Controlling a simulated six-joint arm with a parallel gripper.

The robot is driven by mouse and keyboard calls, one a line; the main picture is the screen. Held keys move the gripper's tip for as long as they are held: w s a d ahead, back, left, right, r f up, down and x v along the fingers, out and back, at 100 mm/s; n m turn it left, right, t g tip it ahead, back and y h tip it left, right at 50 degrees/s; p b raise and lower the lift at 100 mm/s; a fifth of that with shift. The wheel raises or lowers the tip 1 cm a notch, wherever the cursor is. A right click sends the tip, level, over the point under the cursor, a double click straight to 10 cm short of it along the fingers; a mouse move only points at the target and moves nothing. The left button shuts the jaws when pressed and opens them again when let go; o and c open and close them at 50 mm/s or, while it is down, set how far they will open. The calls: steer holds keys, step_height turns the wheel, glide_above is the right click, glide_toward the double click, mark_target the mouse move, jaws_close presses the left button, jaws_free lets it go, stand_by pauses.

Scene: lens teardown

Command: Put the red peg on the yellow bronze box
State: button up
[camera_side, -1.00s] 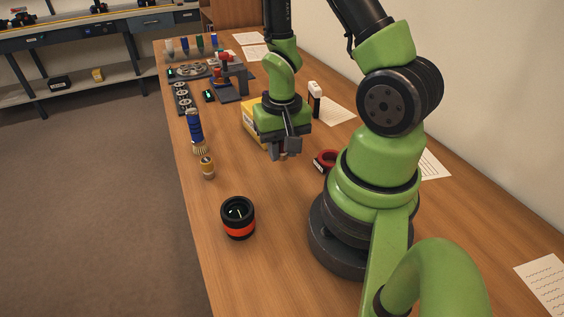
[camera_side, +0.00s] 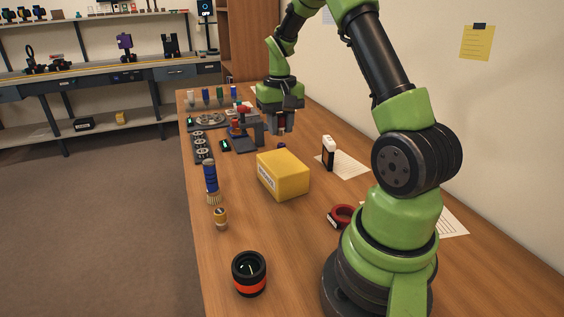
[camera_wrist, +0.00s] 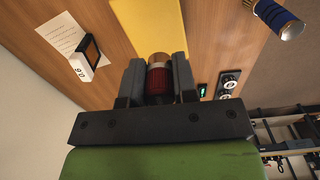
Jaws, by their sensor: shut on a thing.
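The yellow box (camera_side: 283,176) stands on the table with a white label on its near left face. In the wrist view the yellow box (camera_wrist: 150,22) shows beyond the fingertips. My gripper (camera_side: 283,127) is raised above the table, beyond the box in the side view. In the wrist view my gripper (camera_wrist: 159,82) is shut on the red peg (camera_wrist: 159,78), which has a ribbed red body and a metallic, bronze-coloured end. The peg is between the fingers and apart from the box, as far as I can tell.
A red and grey stand (camera_side: 241,128) is left of my gripper. The front middle table is clear.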

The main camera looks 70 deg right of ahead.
mark_target(282, 161)
steer(key=f, duration=0.2)
steer(key=d+f, duration=0.1)
steer(key=f, duration=0.2)
steer(key=d+f, duration=0.1)
steer(key=f, duration=0.2)
steer(key=shift+w+d+f, duration=0.1)
steer(key=shift+w+f, duration=0.05)
steer(key=shift+w, duration=0.1)
steer(key=shift+f, duration=0.1)
steer(key=o, duration=0.9)
